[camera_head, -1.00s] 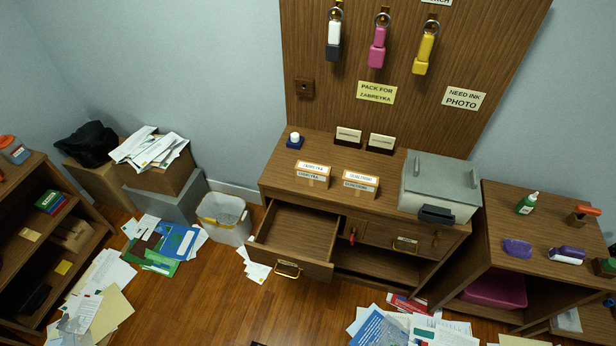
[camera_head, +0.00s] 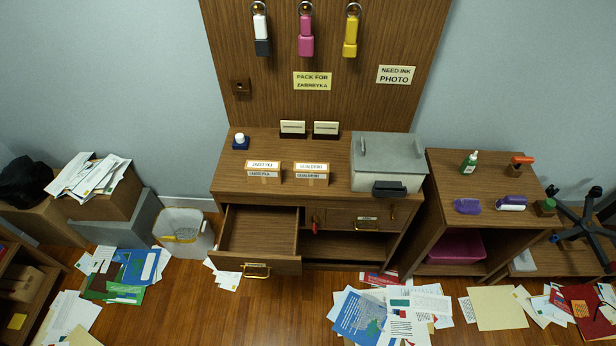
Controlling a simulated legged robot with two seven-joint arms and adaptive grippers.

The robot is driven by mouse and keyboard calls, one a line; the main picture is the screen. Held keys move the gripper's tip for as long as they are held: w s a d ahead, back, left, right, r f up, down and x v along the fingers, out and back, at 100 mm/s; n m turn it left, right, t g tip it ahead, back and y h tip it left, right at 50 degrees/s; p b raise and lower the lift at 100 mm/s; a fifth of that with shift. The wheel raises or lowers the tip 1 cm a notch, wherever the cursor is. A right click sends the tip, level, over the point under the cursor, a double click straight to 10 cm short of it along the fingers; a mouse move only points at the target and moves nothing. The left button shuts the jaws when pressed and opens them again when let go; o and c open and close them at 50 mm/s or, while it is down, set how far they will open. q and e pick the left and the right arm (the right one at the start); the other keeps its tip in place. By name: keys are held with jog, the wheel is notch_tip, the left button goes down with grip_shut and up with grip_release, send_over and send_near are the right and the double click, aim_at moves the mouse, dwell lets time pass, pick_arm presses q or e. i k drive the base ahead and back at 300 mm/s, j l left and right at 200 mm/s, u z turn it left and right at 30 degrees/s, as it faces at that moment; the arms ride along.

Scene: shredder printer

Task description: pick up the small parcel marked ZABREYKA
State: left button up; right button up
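Two small parcels stand side by side on the wooden desk top (camera_head: 340,196). The left one (camera_head: 264,172) has a white label that appears to read ZABREYKA, though the print is small. The right parcel (camera_head: 311,173) carries a different label that looks like GUALDRINI. They stand close together with a narrow gap. A yellow sign (camera_head: 312,81) on the board behind reads "PACK FOR ZABREYKA". Neither of my grippers shows in the head view.
The desk's left drawer (camera_head: 256,262) is pulled open and looks empty. A grey box machine (camera_head: 389,160) stands on the desk's right side. A blue ink bottle (camera_head: 240,142) stands at back left. Papers litter the floor; a white bin (camera_head: 184,235) stands left.

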aim_at(257, 172)
jog(key=i+j+z, duration=0.1)
jog(key=j+z, duration=0.25)
jog(key=j, duration=0.15)
jog(key=j+z, duration=0.75)
jog(key=j, duration=0.25)
